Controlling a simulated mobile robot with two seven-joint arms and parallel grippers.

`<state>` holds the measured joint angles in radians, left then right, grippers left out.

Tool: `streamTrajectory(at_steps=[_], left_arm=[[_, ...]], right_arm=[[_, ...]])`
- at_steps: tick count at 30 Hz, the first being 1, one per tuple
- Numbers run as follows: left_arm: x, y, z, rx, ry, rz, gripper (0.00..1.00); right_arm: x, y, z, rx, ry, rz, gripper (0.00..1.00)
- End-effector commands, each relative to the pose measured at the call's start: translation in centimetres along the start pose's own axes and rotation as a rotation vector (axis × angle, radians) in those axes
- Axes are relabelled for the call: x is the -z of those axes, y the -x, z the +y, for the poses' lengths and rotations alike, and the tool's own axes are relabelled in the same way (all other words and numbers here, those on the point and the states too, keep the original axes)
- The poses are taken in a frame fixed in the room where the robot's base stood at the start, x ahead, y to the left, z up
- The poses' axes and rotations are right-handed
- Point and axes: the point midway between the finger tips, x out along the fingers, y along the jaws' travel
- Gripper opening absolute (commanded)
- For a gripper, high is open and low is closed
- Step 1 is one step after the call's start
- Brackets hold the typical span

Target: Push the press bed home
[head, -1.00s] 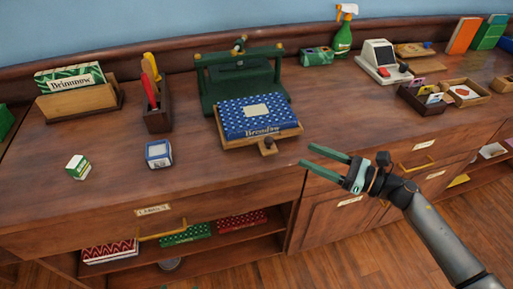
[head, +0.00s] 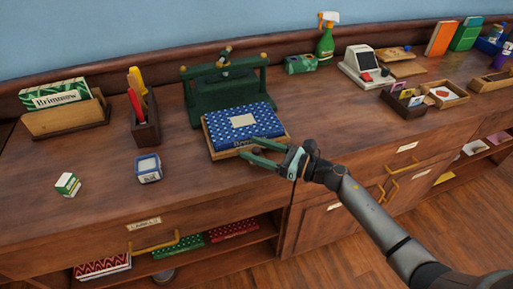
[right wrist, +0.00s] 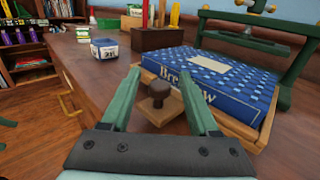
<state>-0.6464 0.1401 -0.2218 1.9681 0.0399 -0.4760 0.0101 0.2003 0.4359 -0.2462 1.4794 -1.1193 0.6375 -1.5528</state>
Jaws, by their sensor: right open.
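The green press (head: 225,88) stands at the back of the counter. Its wooden bed (head: 283,144) sticks out at the front with a blue patterned book (head: 240,123) lying on it; the bed also shows in the right wrist view (right wrist: 238,129). A dark knob (right wrist: 158,92) on the bed's front tab stands between the spread fingers of my right gripper (right wrist: 160,95) in the right wrist view. My right gripper (head: 262,151) is open at the bed's front edge in the head view and partly hides the knob. I cannot tell whether the fingers touch it.
A small blue-and-white box (head: 149,168) and a green-and-white box (head: 68,184) sit left on the counter. A tool holder (head: 145,128) stands left of the press.

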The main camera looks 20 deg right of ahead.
Motion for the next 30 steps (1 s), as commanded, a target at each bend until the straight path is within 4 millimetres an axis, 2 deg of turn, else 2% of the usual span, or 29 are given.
streamTrajectory(at_steps=[6, 22, 30], left_arm=[[-0.07, 0.0, 0.06, -0.001, 0.001, -0.001, 0.88], [-0.07, 0.01, 0.39, -0.007, 0.003, -0.001, 0.88], [-0.05, 0.02, 0.41, -0.007, 0.003, -0.001, 0.88]], right_arm=[[0.01, 0.0, 0.0, 0.0, 0.0, 0.0, 0.59], [0.0, 0.03, 0.0, 0.0, 0.0, 0.0, 0.0], [0.01, 0.04, 0.0, 0.0, 0.0, 0.0, 0.0]])
